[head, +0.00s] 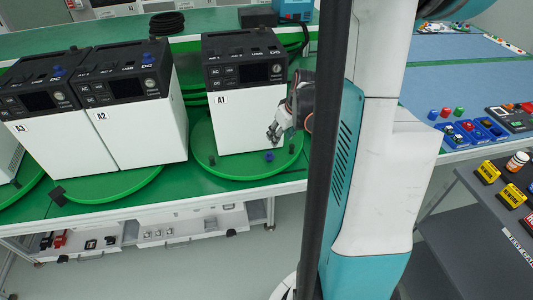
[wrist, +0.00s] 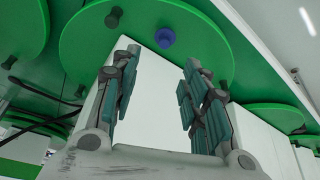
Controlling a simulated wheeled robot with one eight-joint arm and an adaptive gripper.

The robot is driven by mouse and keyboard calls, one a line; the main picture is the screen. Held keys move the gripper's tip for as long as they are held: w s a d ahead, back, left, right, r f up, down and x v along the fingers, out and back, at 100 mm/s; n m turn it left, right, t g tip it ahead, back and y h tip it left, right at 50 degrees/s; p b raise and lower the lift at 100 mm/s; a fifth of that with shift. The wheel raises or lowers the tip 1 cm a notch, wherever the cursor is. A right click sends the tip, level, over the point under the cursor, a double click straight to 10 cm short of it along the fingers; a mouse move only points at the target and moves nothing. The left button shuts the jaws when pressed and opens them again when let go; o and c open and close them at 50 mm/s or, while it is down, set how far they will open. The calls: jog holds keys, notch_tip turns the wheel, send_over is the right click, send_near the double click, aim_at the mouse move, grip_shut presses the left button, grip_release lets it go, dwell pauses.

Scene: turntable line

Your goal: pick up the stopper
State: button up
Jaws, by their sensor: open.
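A small blue-purple piece (head: 269,156), which looks like the stopper, is on the green turntable (head: 235,172) in front of the white box marked A1 (head: 250,122). In the wrist view the same stopper (wrist: 165,38) shows beyond the fingertips, roughly between them. My gripper (head: 275,133) is just above and near the stopper, close to the box's front right. In the wrist view my gripper (wrist: 163,65) has its two fingers wide apart with nothing between them. The stopper is apart from both fingers.
Dark pegs (wrist: 113,17) stand on the turntable near its rim. Boxes A2 (head: 143,132) and A3 (head: 62,146) stand to the left. At right, a blue tray (head: 489,128) and a grey cart (head: 480,215) hold small parts.

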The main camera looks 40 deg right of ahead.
jog(key=b, duration=0.3)
send_near(270, 152)
jog(key=x, duration=0.5)
jog(key=shift+s+d, duration=0.1)
jog(key=shift+d, duration=0.2)
jog(key=b+x, duration=0.1)
jog(key=x, duration=0.1)
jog(key=a+b+x, duration=0.1)
jog(key=x, duration=0.1)
jog(key=shift+d+f, duration=0.1)
jog(key=shift+f, duration=0.05)
jog(key=shift+w+f+b, duration=0.3)
jog(key=shift+w+f, duration=0.05)
jog(key=shift+f, duration=0.1)
jog(key=shift+r, duration=0.1)
jog(key=shift+c, duration=0.2)
jog(key=c, duration=0.5)
